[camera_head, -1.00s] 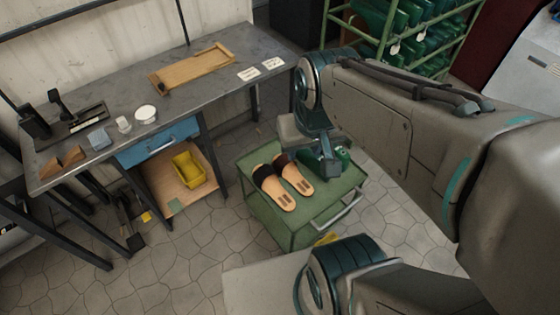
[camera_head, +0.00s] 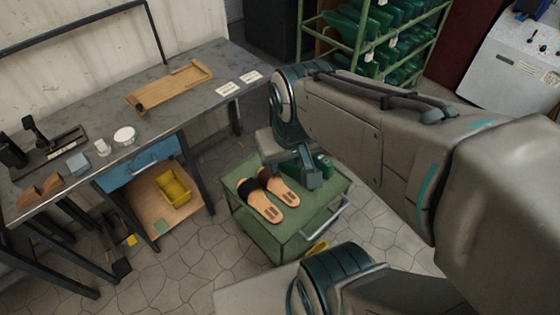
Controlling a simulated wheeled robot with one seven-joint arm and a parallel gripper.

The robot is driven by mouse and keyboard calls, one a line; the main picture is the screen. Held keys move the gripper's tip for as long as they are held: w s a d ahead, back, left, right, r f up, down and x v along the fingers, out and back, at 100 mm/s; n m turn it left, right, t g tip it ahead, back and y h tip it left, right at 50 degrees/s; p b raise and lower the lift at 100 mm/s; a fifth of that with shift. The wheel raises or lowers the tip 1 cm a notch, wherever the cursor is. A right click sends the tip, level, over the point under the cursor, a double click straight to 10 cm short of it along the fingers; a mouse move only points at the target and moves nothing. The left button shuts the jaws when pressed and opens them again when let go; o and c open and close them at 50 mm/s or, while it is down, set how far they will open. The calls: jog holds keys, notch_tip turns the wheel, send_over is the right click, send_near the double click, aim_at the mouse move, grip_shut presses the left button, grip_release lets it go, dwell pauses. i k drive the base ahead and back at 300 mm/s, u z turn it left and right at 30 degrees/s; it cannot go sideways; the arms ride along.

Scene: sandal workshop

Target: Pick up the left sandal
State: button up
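A pair of tan sandals with dark straps lies side by side on top of a green cart (camera_head: 315,216). The left sandal (camera_head: 267,212) is in full view. The right sandal (camera_head: 286,196) lies just beside it, its far end close to my arm's end. My gripper (camera_head: 312,180) is over the cart top, to the right of both sandals and apart from the left one. It is small and dark, and its fingers cannot be made out, so whether it is open or shut does not show.
A grey workbench (camera_head: 80,133) on the left holds a wooden tray (camera_head: 170,87), white cards and small tools. A yellow bin (camera_head: 174,187) sits on its lower shelf. A green rack (camera_head: 345,43) stands behind.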

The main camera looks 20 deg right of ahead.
aim_at(273, 183)
jog(key=k, duration=1)
jog(key=z, duration=0.85)
jog(key=i, duration=1.15)
jog(key=u, duration=1.55)
